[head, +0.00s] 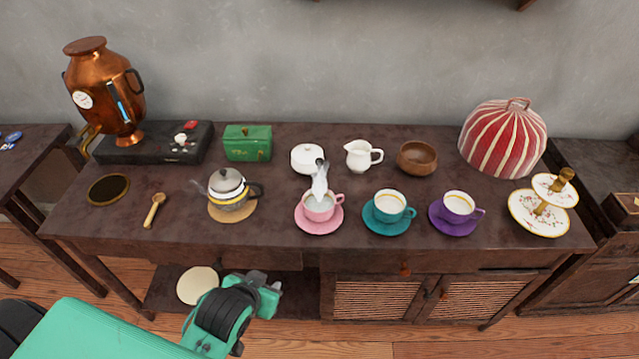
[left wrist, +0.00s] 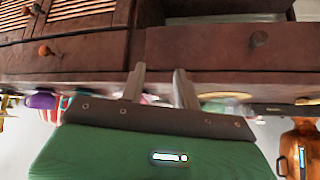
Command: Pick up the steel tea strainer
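A grey and white upright object (head: 320,180), possibly the steel tea strainer, stands in or over the pink cup (head: 318,209) on the table; I cannot make out its exact shape. The cup stands on a pink saucer (head: 301,222). A gold-coloured scoop or spoon (head: 155,210) lies at the left, with no steel look. My left gripper (head: 275,288) is low in front of the table, below the tabletop and left of the pink cup. In the left wrist view its two fingers (left wrist: 161,85) are apart with nothing between them. My right gripper is not in view.
The teapot (head: 228,187) stands on a round mat left of the pink cup. Teal (head: 390,206) and purple (head: 457,207) cups stand to its right. The table's front strip is clear.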

